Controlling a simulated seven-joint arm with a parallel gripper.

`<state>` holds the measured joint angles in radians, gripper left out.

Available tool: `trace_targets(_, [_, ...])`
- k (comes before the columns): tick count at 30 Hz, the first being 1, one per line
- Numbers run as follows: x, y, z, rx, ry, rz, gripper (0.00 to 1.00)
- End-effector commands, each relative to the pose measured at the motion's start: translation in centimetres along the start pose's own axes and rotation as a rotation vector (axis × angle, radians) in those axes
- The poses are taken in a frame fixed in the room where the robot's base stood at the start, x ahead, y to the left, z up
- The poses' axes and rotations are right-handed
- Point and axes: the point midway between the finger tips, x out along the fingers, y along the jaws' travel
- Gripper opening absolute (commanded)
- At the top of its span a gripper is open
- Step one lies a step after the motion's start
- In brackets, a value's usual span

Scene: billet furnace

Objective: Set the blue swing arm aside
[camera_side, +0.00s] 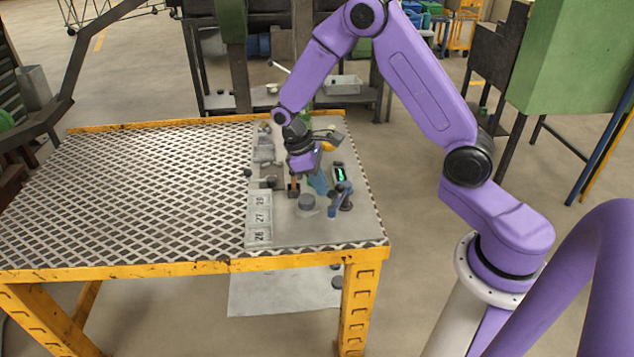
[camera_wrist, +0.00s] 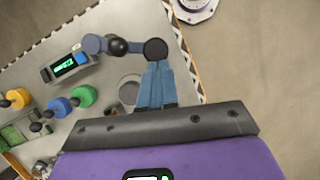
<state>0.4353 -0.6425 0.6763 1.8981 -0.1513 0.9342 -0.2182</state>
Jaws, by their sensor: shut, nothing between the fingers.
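The blue swing arm (camera_side: 342,190) stands on the grey plate (camera_side: 360,228) at the right end of the table, with dark joints. In the wrist view the swing arm (camera_wrist: 95,44) runs across the top, with a black ball midway and a round black end at its right. My gripper (camera_side: 320,185) points down and right just left of the swing arm. Its light blue fingers (camera_wrist: 154,66) are together and empty. In the wrist view their tips overlap the lower edge of the round black end; I cannot tell whether they touch it.
A green-lit display (camera_wrist: 70,63) sits beside the swing arm. A grey round piece (camera_side: 306,202) is in front of the gripper. Yellow, blue and green knobs (camera_wrist: 84,96) stand at left in the wrist view. Numbered plates (camera_side: 260,217) line the left; the mesh tabletop (camera_side: 130,190) is clear.

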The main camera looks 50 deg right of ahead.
Motion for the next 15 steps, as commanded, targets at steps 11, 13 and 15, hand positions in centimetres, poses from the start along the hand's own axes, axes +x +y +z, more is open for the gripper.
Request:
trace_targets(11, [0.8,-1.0,2.2,-0.194,0.000,0.077,0.00])
trace_targets(13, [0.9,-1.0,2.2,-0.199,0.000,0.079,0.00])
trace_targets(15, [0.9,-1.0,2.2,-0.199,0.000,0.079,0.00])
